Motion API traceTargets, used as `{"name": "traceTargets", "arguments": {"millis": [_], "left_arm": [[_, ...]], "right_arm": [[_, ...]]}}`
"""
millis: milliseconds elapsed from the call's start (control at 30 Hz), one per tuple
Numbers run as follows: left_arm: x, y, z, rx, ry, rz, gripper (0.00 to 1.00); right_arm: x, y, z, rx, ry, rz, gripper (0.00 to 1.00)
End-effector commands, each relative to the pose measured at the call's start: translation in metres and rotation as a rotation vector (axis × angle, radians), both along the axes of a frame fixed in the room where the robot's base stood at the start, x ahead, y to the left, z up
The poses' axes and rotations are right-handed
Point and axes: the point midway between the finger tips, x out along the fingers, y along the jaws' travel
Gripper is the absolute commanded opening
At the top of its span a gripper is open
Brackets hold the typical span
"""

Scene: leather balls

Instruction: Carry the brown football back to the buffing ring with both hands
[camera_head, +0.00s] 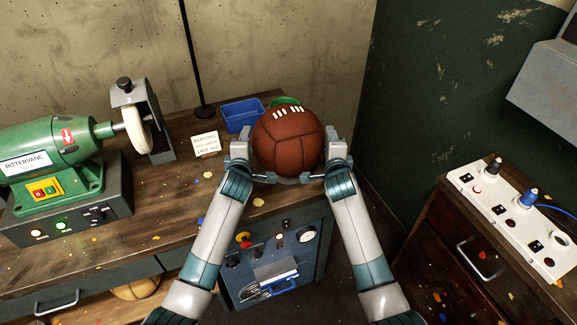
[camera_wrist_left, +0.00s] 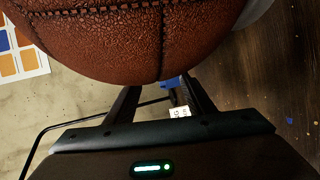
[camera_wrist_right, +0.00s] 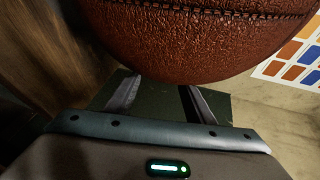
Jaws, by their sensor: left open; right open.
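The brown football (camera_head: 287,142), a paneled leather ball with white laces on top, is between my two grippers at the right end of the bench. My left gripper (camera_head: 241,147) is at its left side and my right gripper (camera_head: 333,147) at its right side. Both are open, with fingers apart in the wrist views. The ball fills the top of the left wrist view (camera_wrist_left: 140,45) and right wrist view (camera_wrist_right: 190,40). Firm contact is not clear. A green ring (camera_head: 284,101), perhaps the buffing ring, shows behind the ball and is mostly hidden.
A blue tray (camera_head: 241,114) and a small card reading "BUFFING" (camera_head: 206,144) are left of the ball. A green grinder (camera_head: 55,150) with a pale wheel (camera_head: 138,130) stands farther left. A control panel (camera_head: 280,258) is below; a power strip (camera_head: 515,215) lies on the right cabinet.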

Motion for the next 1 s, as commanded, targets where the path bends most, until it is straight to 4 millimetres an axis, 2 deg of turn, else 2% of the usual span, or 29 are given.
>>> {"name": "traceTargets", "arguments": {"millis": [33,67,567,767,1000], "left_arm": [[0.0,0.001,0.0,0.0,0.0,0.001,0.61],[0.0,0.001,0.0,0.0,0.0,0.001,0.66],[-0.007,0.001,0.0,0.0,0.002,0.002,0.66],[-0.025,0.001,0.005,-0.002,0.001,0.003,0.66],[-0.062,0.001,0.014,-0.003,0.002,0.003,0.66]], "right_arm": [[0.0,0.0,0.0,0.0,0.0,-0.001,0.61],[0.0,-0.001,0.0,0.0,0.0,-0.001,0.66],[0.0,-0.002,-0.001,-0.001,0.001,-0.003,0.66],[0.0,-0.002,-0.001,-0.002,0.001,-0.003,0.66],[0.0,-0.002,-0.001,-0.002,0.001,-0.003,0.66]]}}
